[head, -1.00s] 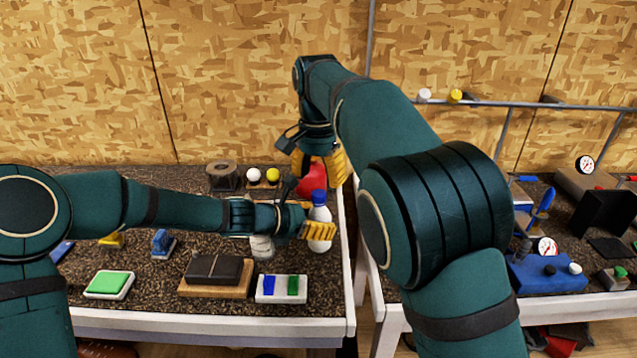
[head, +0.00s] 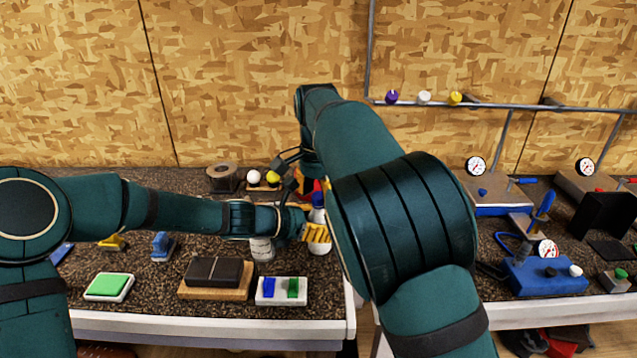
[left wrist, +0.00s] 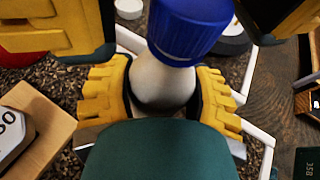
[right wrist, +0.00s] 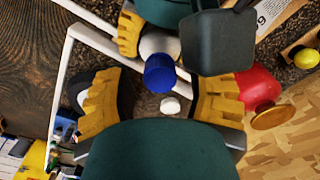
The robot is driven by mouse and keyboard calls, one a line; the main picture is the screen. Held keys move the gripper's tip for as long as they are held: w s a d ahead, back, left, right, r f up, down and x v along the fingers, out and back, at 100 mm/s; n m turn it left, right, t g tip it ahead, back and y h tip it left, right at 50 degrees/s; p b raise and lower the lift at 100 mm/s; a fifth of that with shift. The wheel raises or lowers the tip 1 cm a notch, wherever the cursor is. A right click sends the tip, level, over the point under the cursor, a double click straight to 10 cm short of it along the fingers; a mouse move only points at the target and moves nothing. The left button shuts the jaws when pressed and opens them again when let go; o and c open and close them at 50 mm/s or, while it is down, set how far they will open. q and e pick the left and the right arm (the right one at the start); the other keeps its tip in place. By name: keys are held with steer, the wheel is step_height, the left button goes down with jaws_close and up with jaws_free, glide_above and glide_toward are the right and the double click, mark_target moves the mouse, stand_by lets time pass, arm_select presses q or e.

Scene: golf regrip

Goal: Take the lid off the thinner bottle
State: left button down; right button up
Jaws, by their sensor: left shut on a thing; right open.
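A white bottle (head: 320,247) with a blue lid (head: 318,200) stands near the table's right edge. My left gripper (left wrist: 162,98) is shut around the white body (left wrist: 160,82), below the blue lid (left wrist: 186,32), which is still on. My right gripper (right wrist: 158,100) is open and above the bottle. In the right wrist view the blue lid (right wrist: 160,73) lies between its fingers toward the far side, apart from them. In the head view my right arm hides most of the right gripper. A whitish container (head: 262,249) stands left of the bottle, partly behind my left gripper.
A red object (right wrist: 258,87) is close beside the right gripper's finger. A small white disc-like thing (right wrist: 170,105) lies near the bottle. A brown block on a wooden board (head: 216,278) and a white switch box (head: 281,290) are at the front. A second table stands right, across a gap.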

steer(key=shift+f, duration=0.1)
steer(key=shift+c, duration=0.4)
jaws_close()
steer(key=n, duration=0.3)
